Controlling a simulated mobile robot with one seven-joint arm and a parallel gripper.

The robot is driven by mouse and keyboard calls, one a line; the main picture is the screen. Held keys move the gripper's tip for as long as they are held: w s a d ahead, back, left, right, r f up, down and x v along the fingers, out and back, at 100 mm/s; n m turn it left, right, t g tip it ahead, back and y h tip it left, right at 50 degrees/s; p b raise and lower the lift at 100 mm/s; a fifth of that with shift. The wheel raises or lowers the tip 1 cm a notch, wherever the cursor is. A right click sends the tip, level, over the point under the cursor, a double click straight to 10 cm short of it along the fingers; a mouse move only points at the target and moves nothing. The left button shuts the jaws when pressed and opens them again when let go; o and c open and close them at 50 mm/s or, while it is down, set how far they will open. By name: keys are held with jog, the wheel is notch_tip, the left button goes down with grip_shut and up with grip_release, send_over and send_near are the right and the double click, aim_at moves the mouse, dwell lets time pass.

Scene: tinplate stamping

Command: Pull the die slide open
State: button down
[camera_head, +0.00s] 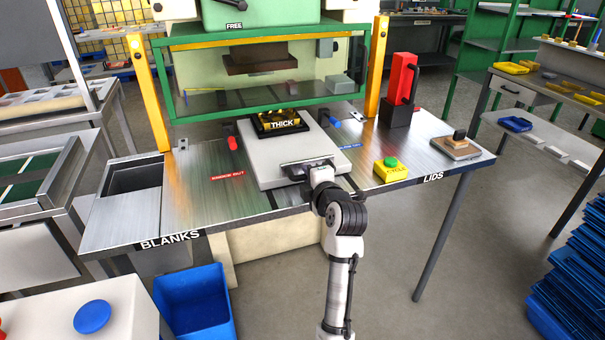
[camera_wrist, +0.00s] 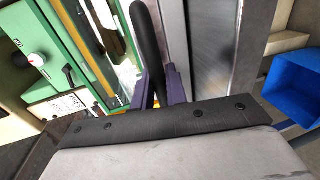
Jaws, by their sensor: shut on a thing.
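The die slide (camera_head: 268,150) is a pale grey plate lying on the steel table, reaching from under the press toward the table's front edge. A black die marked THICK (camera_head: 281,123) sits at its rear, in front of the press opening. My gripper (camera_head: 308,168) is at the slide's front end, where the arm hides part of the handle. In the wrist view, the two purplish fingers of my gripper (camera_wrist: 158,84) are shut on a dark rounded bar, the slide's handle (camera_wrist: 149,38).
The green press guard (camera_head: 270,112) stands behind the slide, between yellow posts. A red peg (camera_head: 232,143) is left of the slide. A blue bin (camera_head: 195,300) stands on the floor.

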jog(key=f+b+v, duration=0.1)
jog(key=b+v, duration=0.1)
jog(key=v, duration=0.5)
jog(key=shift+s+d+f, duration=0.15)
jog(key=shift+s+f, duration=0.1)
jog(key=shift+s, duration=0.3)
jog(key=c, duration=1.5)
grip_release()
jog(key=shift+s, duration=0.1)
jog(key=p+v, duration=0.8)
jog(key=v, duration=0.5)
jog(key=shift+s+r, duration=0.15)
jog(key=shift+s, duration=0.05)
jog(key=shift+s+d+p, duration=0.1)
jog(key=shift+d+p, duration=0.05)
jog(key=shift+p, duration=0.15)
